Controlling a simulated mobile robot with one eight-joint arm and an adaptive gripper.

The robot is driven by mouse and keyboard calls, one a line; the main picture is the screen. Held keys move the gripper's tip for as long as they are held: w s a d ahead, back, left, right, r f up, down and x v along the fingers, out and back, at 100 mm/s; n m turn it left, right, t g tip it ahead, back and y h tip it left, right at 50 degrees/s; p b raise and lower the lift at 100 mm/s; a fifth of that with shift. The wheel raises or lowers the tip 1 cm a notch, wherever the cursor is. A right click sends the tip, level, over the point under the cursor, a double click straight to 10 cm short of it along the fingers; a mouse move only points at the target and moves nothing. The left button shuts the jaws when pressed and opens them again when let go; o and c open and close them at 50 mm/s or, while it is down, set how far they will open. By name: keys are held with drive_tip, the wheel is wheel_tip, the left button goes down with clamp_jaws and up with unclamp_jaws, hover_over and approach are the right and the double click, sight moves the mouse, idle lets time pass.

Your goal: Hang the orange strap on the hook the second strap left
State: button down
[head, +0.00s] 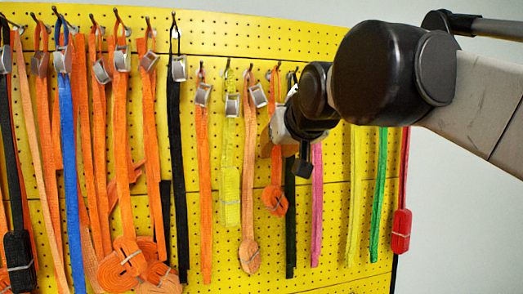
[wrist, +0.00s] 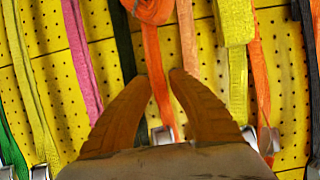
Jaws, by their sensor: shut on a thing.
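My gripper (wrist: 161,76) has its two brown fingers closed in on a narrow orange strap (wrist: 159,92), which runs between the fingertips in the wrist view. This strap ends in a rolled orange bundle (wrist: 152,8), at the top edge of the wrist view. In the head view my gripper (head: 270,146) is at the board, right of centre, and the orange strap hangs there with its bundle (head: 274,199) below the fingers. The strap's upper end runs up toward a hook (head: 277,67). I cannot tell which hook the second strap left; no hook shows clearly empty.
The yellow pegboard (head: 330,228) holds several close-hung straps. A dark strap (head: 290,225) and a pink strap (head: 317,210) hang just right of my gripper. A tan strap (head: 249,180) and a yellow strap (head: 230,180) hang left. More orange straps crowd the left side.

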drive_tip(key=c, duration=1.2)
unclamp_jaws()
drive_tip(key=v, duration=1.2)
drive_tip(key=s+d+f+g+h+b, duration=0.1)
drive_tip(key=f+b, duration=0.9)
drive_tip(key=f, duration=1.5)
drive_tip(key=s+d+f+m+g+b, duration=0.1)
drive_tip(key=s+d+f+g+b, duration=0.2)
drive_tip(key=f+b, duration=0.7)
drive_tip(key=s+d+f+m+g+h+b, duration=0.1)
drive_tip(key=s+d+f+b, duration=0.5)
drive_tip(key=f, duration=3.6)
drive_tip(key=s+g+b, duration=0.1)
drive_tip(key=s+b, duration=0.2)
drive_tip(key=shift+h+b, duration=0.3)
drive_tip(key=shift+b, duration=0.1)
drive_tip(key=shift+f, duration=0.1)
